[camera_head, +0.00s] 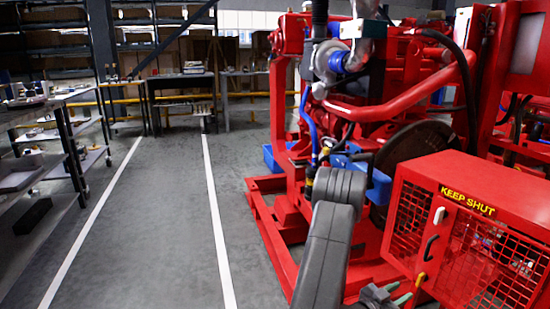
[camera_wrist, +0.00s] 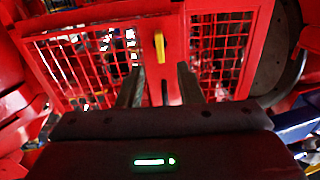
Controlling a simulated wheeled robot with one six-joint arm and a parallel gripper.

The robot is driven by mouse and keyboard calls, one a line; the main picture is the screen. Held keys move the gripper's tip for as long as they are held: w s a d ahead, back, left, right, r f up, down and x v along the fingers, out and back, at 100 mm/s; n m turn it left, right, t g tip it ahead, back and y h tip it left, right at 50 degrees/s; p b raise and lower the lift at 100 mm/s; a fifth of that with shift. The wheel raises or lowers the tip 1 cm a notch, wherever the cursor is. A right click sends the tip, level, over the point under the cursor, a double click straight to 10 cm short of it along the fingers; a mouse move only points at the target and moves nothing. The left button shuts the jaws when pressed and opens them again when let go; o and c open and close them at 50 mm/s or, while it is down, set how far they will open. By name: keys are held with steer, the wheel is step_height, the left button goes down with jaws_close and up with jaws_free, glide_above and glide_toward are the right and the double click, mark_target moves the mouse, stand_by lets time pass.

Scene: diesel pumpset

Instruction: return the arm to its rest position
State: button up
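My arm shows in the head view as a dark grey link in front of the red pumpset (camera_head: 400,90). My gripper (camera_head: 405,293) is at the bottom edge there, partly cut off, in front of the red mesh cage (camera_head: 465,180) marked "KEEP SHUT". In the wrist view my gripper (camera_wrist: 160,88) is open, with its two fingers apart and nothing held between them. The fingers point at the cage (camera_wrist: 168,20). A small yellow handle (camera_wrist: 160,46) on it shows beyond and between the fingertips; I cannot tell the exact gap.
The cage door has a black handle (camera_head: 430,248). The pumpset's red base frame (camera_head: 270,235) lies left of my arm. Clear grey floor (camera_head: 165,215) with white lines runs along the left. Shelves and a workbench (camera_head: 180,85) stand farther back.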

mark_target(418, 282)
steer(key=b+x, duration=0.1)
steer(key=x, duration=0.7)
steer(key=shift+b, duration=0.35)
steer(key=n+p, duration=0.1)
steer(key=n, duration=0.1)
steer(key=n+p, duration=0.1)
steer(key=shift+a+r+n, duration=0.1)
steer(key=shift+r+n, duration=0.1)
steer(key=shift+n, duration=0.2)
steer(key=n+p, duration=0.4)
steer(key=p+v, duration=0.2)
steer(key=v, duration=1.1)
steer(key=shift+s+a+f, duration=0.2)
steer(key=shift+a, duration=0.1)
